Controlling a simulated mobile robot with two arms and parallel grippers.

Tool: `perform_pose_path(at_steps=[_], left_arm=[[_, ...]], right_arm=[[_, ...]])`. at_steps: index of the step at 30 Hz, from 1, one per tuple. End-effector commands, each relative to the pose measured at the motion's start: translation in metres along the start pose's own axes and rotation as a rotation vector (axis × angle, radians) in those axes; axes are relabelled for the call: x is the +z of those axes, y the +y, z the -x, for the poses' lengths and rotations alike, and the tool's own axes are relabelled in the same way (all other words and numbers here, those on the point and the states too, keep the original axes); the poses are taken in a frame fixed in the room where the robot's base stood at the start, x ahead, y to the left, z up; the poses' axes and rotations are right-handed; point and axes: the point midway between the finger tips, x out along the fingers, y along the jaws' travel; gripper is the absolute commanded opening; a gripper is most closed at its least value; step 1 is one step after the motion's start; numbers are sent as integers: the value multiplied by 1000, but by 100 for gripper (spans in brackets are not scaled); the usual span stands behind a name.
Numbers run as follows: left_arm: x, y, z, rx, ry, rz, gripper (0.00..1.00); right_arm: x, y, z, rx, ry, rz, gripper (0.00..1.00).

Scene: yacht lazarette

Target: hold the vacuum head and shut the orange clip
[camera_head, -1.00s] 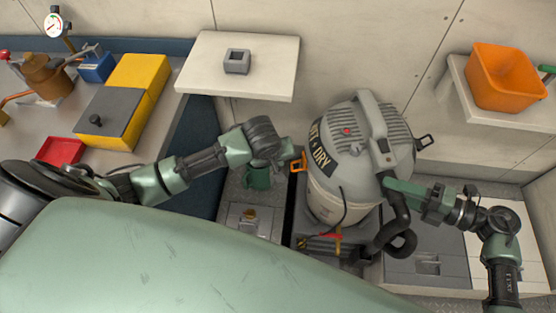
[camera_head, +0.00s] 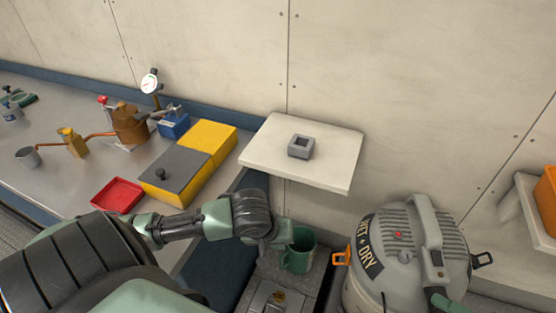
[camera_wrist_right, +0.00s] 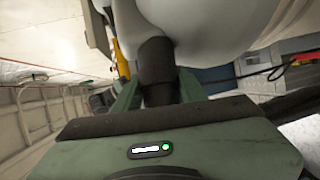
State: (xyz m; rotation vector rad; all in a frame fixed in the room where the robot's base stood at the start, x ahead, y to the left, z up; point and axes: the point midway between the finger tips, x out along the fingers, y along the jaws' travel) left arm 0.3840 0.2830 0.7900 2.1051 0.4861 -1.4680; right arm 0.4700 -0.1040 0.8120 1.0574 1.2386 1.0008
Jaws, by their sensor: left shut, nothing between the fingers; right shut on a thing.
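The grey vacuum head (camera_head: 410,240) with its raised handle is at the lower right of the head view, on a pale drum cut off by the frame. The orange clip (camera_head: 342,258) juts out from its left side, standing away from the body. My right gripper (camera_head: 438,300) shows only partly at the bottom edge. In the right wrist view, its fingers (camera_wrist_right: 157,92) are shut on a dark tube (camera_wrist_right: 157,65) at the pale vacuum.
A white shelf (camera_head: 335,172) with a grey block (camera_head: 301,147) overhangs behind. A black clip (camera_head: 483,260) juts from the vacuum's right side. The bench at left holds a yellow box (camera_head: 212,138) and red tray (camera_head: 117,194).

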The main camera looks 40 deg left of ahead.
Motion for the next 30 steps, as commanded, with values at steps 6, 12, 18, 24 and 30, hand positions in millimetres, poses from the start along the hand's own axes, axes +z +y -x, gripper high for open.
perform_pose_path(at_steps=[6, 12, 18, 24, 30], left_arm=[[0, -1, 1, 1, 1, 0, 0], [0, -1, 1, 1, 1, 0, 0], [0, -1, 1, 0, 1, 0, 0], [0, -1, 1, 0, 1, 0, 0], [0, -1, 1, 0, 1, 0, 0]], right_arm=[[-1, -2, 0, -4, 1, -3, 0], [-1, -2, 0, -4, 1, -3, 0], [-1, -1, 0, -2, 1, -2, 66], [0, -1, 0, -1, 0, -1, 66], [0, -2, 19, -5, -1, -1, 66]])
